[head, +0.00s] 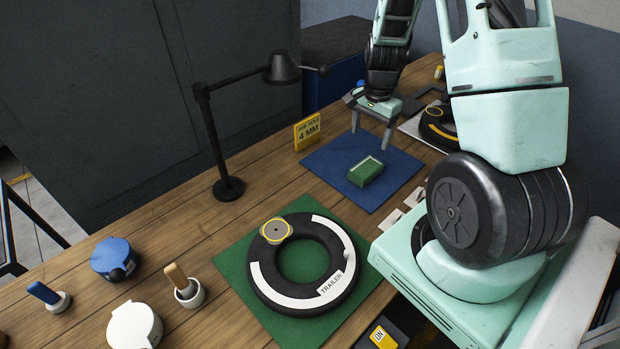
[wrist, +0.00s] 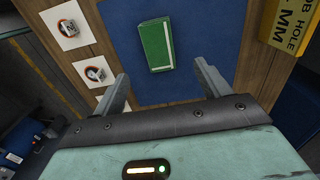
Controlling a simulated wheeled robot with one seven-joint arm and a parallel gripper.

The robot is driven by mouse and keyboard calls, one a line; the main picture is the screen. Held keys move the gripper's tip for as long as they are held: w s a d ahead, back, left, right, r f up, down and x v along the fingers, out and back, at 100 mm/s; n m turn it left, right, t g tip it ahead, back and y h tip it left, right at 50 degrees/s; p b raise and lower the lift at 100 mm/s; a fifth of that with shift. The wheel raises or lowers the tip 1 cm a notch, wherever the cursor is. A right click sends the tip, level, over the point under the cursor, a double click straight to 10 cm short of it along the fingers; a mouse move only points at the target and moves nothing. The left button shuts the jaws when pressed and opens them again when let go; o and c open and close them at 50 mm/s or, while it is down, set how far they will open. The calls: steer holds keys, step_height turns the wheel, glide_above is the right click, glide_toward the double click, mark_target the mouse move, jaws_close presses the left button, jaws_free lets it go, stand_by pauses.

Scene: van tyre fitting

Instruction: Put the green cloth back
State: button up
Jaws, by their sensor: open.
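The green cloth (head: 366,172) looks like a folded block with a pale stripe along its edge. It lies on the blue mat (head: 335,165), and in the wrist view the cloth (wrist: 156,45) is just beyond and between my fingertips. My gripper (head: 372,136) is open and empty above the mat, behind the cloth in the head view. In the wrist view my gripper (wrist: 161,72) has its fingers wide apart and does not touch the cloth.
A yellow sign (head: 307,131) and a black lamp (head: 230,187) stand left of the blue mat. A tyre marked TRAILER (head: 262,282) lies on a green mat (head: 236,270) in front. Small white cards (wrist: 95,72) lie beside the blue mat. Pots and containers stand front left.

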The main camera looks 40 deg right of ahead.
steer(key=a+r+n, duration=0.3)
steer(key=a+n, duration=0.1)
steer(key=a, duration=0.4)
steer(key=a+r+n+y, duration=0.1)
steer(key=a+r+n, duration=0.2)
steer(key=a, duration=0.5)
steer(key=a+r+n, duration=0.3)
steer(key=a+n, duration=0.1)
steer(key=a, duration=0.4)
steer(key=s+a+r+n, duration=0.2)
steer(key=s+a+n, duration=0.4)
steer(key=s+a, duration=0.2)
steer(key=s+a+r+n, duration=0.3)
steer(key=s+a+n, duration=0.4)
steer(key=s+a, duration=0.1)
steer(key=shift+s+r+n, duration=0.3)
steer(key=shift+s+r, duration=0.05)
steer(key=shift+s, duration=0.4)
